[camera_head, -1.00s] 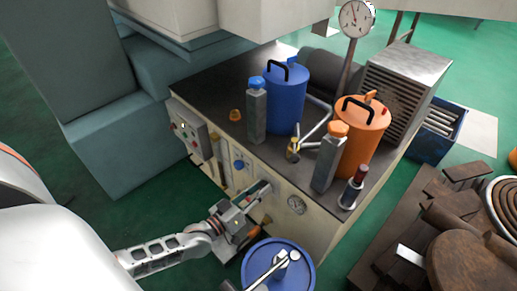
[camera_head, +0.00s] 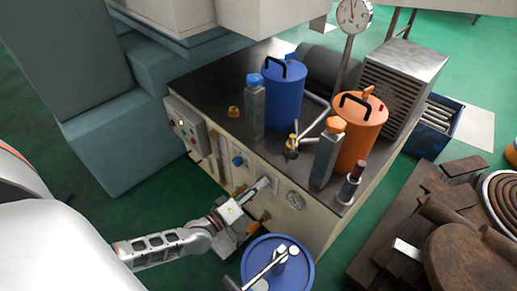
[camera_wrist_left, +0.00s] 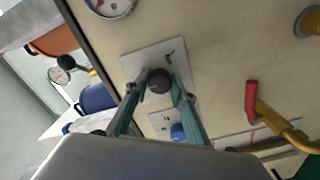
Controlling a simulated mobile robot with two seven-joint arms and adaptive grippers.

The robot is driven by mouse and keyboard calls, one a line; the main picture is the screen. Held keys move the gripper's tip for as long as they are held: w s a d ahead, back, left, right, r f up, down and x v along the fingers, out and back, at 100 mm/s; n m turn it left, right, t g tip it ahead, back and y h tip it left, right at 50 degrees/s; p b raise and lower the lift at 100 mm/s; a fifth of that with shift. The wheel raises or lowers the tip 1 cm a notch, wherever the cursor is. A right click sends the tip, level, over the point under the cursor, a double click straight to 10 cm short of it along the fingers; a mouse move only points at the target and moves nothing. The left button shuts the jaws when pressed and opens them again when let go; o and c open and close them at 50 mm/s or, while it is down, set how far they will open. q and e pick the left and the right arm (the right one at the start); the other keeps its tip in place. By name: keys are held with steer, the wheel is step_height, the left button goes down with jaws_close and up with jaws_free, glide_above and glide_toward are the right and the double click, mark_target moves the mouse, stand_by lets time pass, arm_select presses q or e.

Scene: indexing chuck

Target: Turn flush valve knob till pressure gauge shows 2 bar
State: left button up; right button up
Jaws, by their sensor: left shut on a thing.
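In the left wrist view, a dark round knob (camera_wrist_left: 159,80) sits on a light square plate (camera_wrist_left: 176,56) on the cream front panel. My left gripper (camera_wrist_left: 158,84) is shut on this knob, a finger on each side. In the head view my left gripper (camera_head: 262,186) reaches the same plate from the left, and its fingers hide the knob. A round panel gauge (camera_head: 296,201) is just right of the plate; it also shows, cut off, in the left wrist view (camera_wrist_left: 110,6). Its reading is too small to tell. My right gripper is not in view.
A blue knob (camera_head: 237,161) and a switch box (camera_head: 186,127) are left on the panel. A blue drum (camera_head: 310,268) stands close below my gripper. A red-handled lever (camera_wrist_left: 252,98) is beside the plate. A larger dial gauge (camera_head: 354,16) stands on a post behind.

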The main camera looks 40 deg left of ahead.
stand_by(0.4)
arm_select(q)
steer(key=o, duration=1.1)
steer(key=s+a, duration=0.1)
steer(key=s, duration=1.1)
steer(key=shift+a, duration=0.3)
